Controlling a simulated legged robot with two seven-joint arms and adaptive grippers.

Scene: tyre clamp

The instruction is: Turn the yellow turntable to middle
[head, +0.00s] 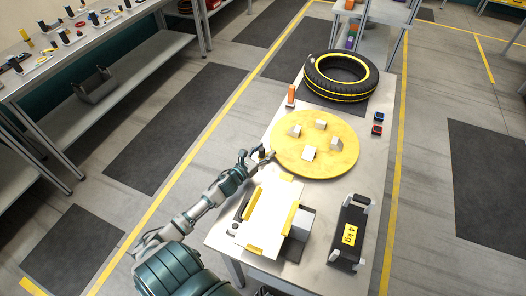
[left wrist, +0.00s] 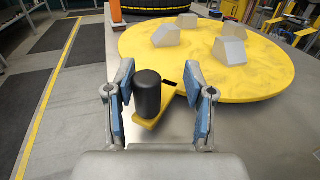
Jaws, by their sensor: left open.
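The yellow turntable (head: 314,146) is a round disc on the metal table, with several grey blocks on top. It also fills the upper right of the left wrist view (left wrist: 262,70). A black upright knob (left wrist: 147,94) on a yellow arm (left wrist: 152,122) stands at the turntable's near left edge. My left gripper (head: 260,156) is beside that edge. In the left wrist view my left gripper (left wrist: 160,92) is open, with a finger on each side of the black knob. I cannot tell whether either finger touches it. My right gripper does not show.
A black tyre with yellow stripes (head: 340,77) lies behind the turntable. An orange-topped bottle-like object (head: 291,95) stands at the table's left edge. Two small devices (head: 377,124) lie right.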

